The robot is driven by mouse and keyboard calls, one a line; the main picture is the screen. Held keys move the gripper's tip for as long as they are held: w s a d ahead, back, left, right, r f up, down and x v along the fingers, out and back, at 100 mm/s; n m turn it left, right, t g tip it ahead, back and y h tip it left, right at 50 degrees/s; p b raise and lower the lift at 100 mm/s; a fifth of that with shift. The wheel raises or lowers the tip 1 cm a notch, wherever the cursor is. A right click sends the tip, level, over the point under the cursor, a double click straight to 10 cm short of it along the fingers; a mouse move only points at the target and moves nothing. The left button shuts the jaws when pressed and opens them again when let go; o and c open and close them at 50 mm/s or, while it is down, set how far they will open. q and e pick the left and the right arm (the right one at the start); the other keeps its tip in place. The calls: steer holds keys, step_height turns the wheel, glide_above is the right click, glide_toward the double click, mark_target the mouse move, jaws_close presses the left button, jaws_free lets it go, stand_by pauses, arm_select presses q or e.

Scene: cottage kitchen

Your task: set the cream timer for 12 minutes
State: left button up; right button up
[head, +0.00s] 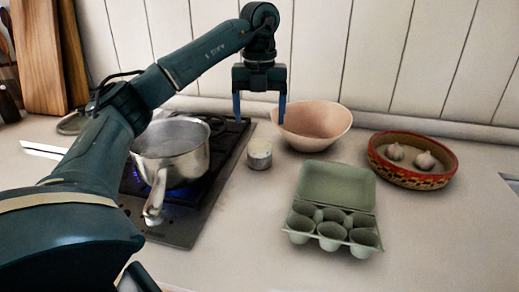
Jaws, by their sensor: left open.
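The cream timer (259,154) is a small round thing with a pale top and a metallic-looking lower body. It stands upright on the counter, just right of the hob. Its dial markings are too small to read. My left gripper (259,108) is open and empty, pointing down. In the picture it is above the timer, with clear space between the fingertips and the timer's top. My right gripper is not in view.
A steel saucepan (172,150) stands on the hob (217,165) over a lit blue flame, its handle toward me. A pinkish bowl (315,122), an open green egg carton (338,190) and a painted bowl (410,178) with garlic stand to the right. Wooden boards (40,55) lean behind.

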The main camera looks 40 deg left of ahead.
mark_target(259, 142)
arm_select(q)
step_height(259, 142, down, 8)
steer(key=shift+r+b, duration=0.25)
steer(key=shift+b, duration=0.1)
steer(key=shift+c, duration=0.4)
steer(key=c, duration=0.9)
steer(key=shift+r+m+p, duration=0.3)
steer(key=shift+m+p, duration=0.4)
steer(key=shift+p, duration=0.4)
steer(key=shift+m+p, duration=0.4)
steer(key=shift+a+f+m, duration=0.1)
steer(key=shift+f+m, duration=0.15)
steer(key=shift+m, duration=0.05)
